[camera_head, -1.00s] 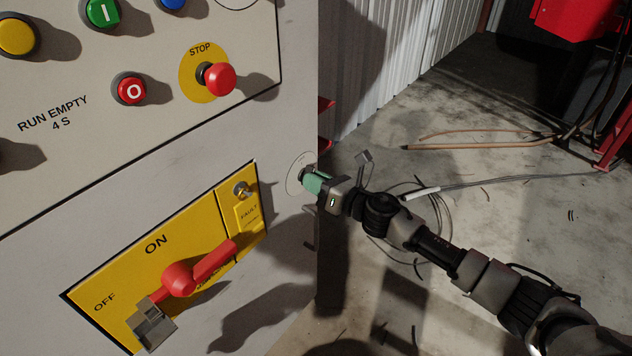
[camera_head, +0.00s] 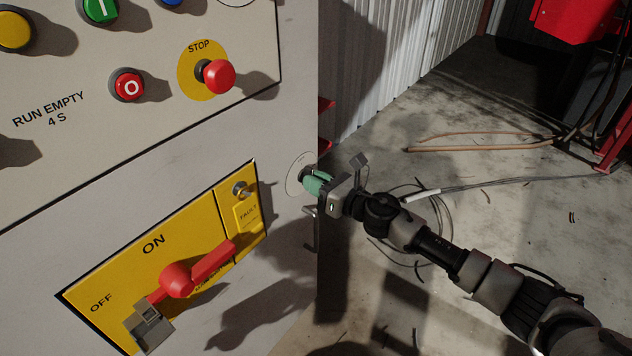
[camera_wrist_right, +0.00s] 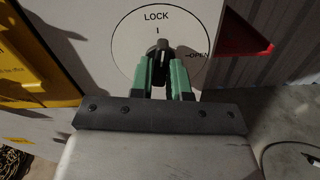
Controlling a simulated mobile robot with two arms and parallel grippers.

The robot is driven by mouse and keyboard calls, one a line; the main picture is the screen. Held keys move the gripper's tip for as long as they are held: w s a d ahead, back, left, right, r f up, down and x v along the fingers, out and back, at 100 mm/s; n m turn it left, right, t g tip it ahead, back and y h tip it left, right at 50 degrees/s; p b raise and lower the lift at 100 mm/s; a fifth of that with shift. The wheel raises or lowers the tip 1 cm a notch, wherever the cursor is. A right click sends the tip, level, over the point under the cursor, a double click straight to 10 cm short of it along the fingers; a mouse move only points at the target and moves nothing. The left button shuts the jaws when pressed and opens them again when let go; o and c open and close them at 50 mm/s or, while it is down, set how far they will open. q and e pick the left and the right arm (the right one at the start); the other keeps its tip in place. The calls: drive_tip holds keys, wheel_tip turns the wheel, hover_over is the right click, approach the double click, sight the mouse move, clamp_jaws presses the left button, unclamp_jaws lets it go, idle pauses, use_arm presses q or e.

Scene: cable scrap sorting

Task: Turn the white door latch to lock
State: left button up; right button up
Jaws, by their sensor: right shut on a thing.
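The door latch is a round white plate (camera_wrist_right: 125,42) with a dark knob (camera_wrist_right: 160,60) at its centre. LOCK is printed at its top and OPEN at its right. In the head view the plate (camera_head: 294,178) sits near the right edge of the grey cabinet front. My right gripper (camera_wrist_right: 160,75), with green fingers, is shut on the knob, one finger on each side. It also shows in the head view (camera_head: 311,182). The knob looks roughly upright below the LOCK mark, but the fingers partly hide it. My left gripper is not in view.
Left of the latch is a yellow panel (camera_head: 105,275) with a red ON/OFF handle (camera_head: 195,272). Above it are a red STOP button (camera_head: 218,76) and other buttons. Loose cables (camera_head: 480,142) lie on the concrete floor at right.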

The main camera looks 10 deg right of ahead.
drive_tip(key=shift+f, duration=0.1)
drive_tip(key=shift+n+b, duration=0.4)
drive_tip(key=shift+n, duration=0.9)
drive_tip(key=o, duration=0.8)
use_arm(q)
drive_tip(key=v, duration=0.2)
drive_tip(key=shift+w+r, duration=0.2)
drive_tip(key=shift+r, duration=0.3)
use_arm(e)
drive_tip(key=shift+s, duration=0.1)
